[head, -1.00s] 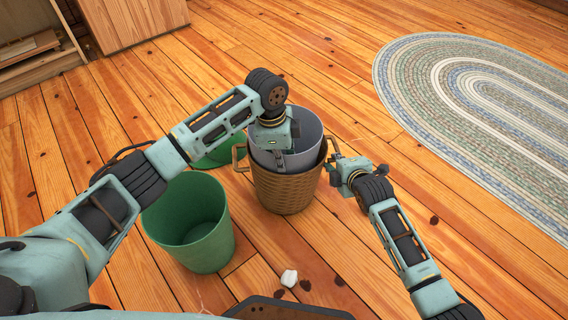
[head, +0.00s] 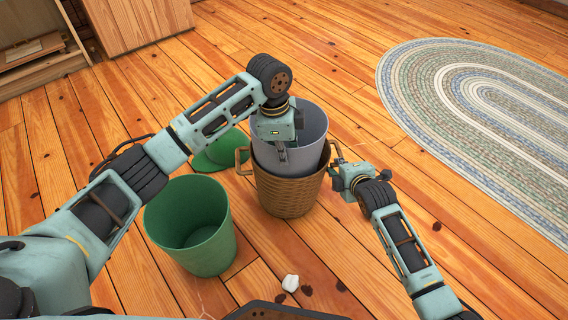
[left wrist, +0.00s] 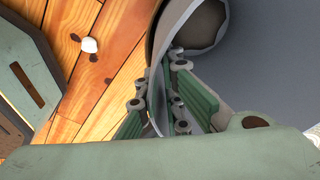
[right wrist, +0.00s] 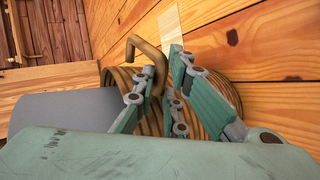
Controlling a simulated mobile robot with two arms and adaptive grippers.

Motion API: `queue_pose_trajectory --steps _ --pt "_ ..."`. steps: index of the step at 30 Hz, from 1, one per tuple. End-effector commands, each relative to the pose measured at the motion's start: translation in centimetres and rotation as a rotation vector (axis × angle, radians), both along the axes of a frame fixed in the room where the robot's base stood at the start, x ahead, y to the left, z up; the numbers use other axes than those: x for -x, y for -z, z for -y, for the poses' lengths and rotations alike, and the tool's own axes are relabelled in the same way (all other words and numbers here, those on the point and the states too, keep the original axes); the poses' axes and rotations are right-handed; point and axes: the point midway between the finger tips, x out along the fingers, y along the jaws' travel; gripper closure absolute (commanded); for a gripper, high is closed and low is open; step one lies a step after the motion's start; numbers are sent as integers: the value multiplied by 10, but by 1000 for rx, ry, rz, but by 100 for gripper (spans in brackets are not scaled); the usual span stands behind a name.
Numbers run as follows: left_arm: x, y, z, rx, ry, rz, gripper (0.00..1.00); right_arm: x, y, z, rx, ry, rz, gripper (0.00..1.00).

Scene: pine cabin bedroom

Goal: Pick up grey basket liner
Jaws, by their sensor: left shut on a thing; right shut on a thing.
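The grey basket liner (head: 310,134) stands partly out of the brown wicker basket (head: 287,196), its lower part hidden inside. My left gripper (head: 282,156) is shut on the liner's near rim; in the left wrist view the fingers straddle the thin grey wall (left wrist: 158,100). My right gripper (head: 335,172) is shut on the basket's right handle. In the right wrist view the curved handle (right wrist: 148,50) passes between the fingers, and the grey liner (right wrist: 60,108) sticks out of the basket's mouth.
An open green bin (head: 190,225) stands left of the basket, with a green lid-like piece (head: 218,152) behind it. A crumpled white scrap (head: 290,283) lies on the wooden floor in front. An oval braided rug (head: 480,110) lies to the right.

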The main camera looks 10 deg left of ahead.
Motion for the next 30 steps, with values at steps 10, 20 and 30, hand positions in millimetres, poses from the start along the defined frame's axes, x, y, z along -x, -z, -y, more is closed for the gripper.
queue_pose_trajectory --steps 10,20,30 --pt "-1 -124 2 3 4 7 100 -1 -1 0 -2 1 2 100" --pt "-1 -208 0 -1 1 5 100 0 0 0 1 1 0 100" --pt "0 -238 0 1 1 1 100 0 1 1 1 1 -2 100"
